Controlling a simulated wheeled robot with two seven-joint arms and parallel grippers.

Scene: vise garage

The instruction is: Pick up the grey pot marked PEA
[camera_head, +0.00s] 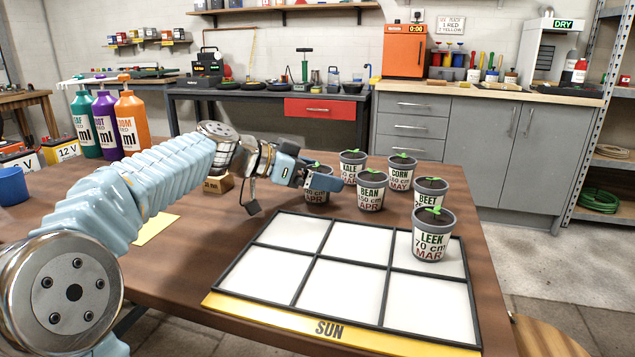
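My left gripper (322,180) is at a grey pot (316,197) with a green sprout, at the left end of the group of pots. The gripper covers the upper part of this pot's label, so its name cannot be read; "APR" shows below. A finger lies across the front of the pot near its rim. I cannot tell whether the fingers are closed on it. The pot appears upright on the table. No readable label says PEA. My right gripper is not in view.
Close by stand pots marked KALE (352,169), BEAN (371,193), CORN (400,174) and BEET (428,196). The LEEK pot (432,238) stands in the back right cell of the SUN tray (330,328); its other cells are empty. Bottles (133,125) stand at the left.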

